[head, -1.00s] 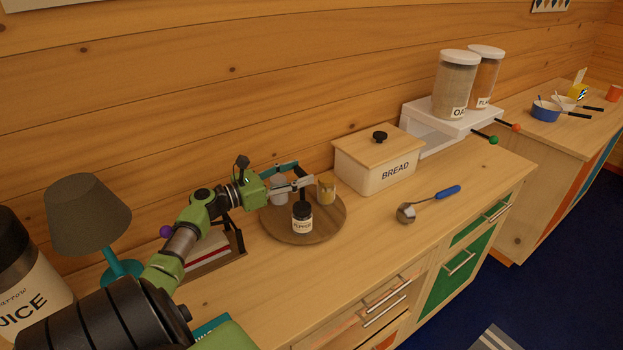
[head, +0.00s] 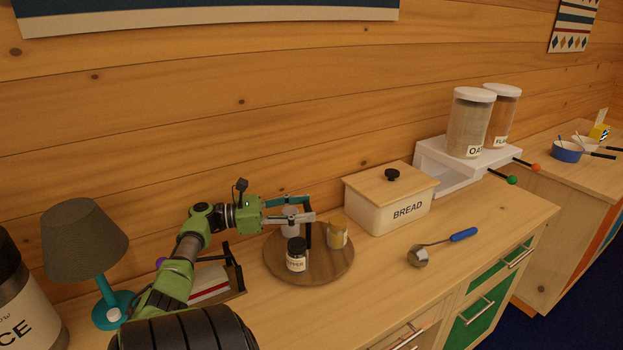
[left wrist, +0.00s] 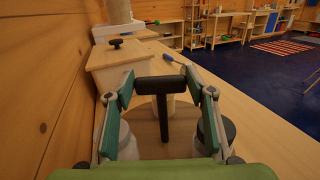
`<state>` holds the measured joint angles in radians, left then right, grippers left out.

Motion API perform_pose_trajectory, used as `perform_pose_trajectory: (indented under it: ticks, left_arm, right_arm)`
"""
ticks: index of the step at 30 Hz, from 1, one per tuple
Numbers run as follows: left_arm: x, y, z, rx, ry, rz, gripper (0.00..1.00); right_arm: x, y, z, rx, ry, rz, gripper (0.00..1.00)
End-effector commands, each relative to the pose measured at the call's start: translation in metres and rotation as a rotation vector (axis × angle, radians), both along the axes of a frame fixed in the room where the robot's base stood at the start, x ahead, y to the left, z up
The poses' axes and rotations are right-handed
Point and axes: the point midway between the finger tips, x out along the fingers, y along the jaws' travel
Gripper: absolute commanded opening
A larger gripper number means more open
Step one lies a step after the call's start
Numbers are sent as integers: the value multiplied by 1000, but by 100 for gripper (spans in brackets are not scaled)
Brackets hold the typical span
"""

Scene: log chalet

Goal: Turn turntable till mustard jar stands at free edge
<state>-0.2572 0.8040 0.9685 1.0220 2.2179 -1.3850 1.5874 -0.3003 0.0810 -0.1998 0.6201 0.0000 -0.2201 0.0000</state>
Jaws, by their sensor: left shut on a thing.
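The round wooden turntable (head: 335,268) lies on the counter. The yellow-brown mustard jar (head: 338,234) stands at its back right, just beyond my left fingertips. The black-lidded pepper jar (head: 297,256) stands at the front left. A whitish jar (head: 291,219) stands at the back, partly hidden by my gripper. My left gripper (head: 309,217) reaches over the turntable from the left, shut on a black T-shaped handle (left wrist: 165,115) standing on the turntable. My right gripper is not in view.
A bread box (head: 390,208) stands close right of the turntable, against the wall side. A scoop with a blue handle (head: 440,245) lies in front of it. A teal lamp (head: 105,290) and a book holder (head: 215,283) stand left. The counter before the turntable is clear.

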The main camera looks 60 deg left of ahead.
Motion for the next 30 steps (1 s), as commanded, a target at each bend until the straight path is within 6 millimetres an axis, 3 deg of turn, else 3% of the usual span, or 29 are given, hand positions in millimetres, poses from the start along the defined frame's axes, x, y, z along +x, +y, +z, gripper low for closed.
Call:
perform_pose_trajectory:
  ticks: [11,12,14,25,30]
  left_arm:
    - [-1,-1,-2,-2,4,-4,11]
    - [-1,-1,-2,-2,4,-4,55]
    - [-1,-1,-2,-2,4,-4,67]
    - [-1,0,2,0,1,-2,67]
    - [0,0,24,4,1,-3,67]
  right_arm:
    - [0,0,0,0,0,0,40]
    - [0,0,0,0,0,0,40]
    - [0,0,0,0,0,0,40]
    - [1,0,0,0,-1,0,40]
    - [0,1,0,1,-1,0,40]
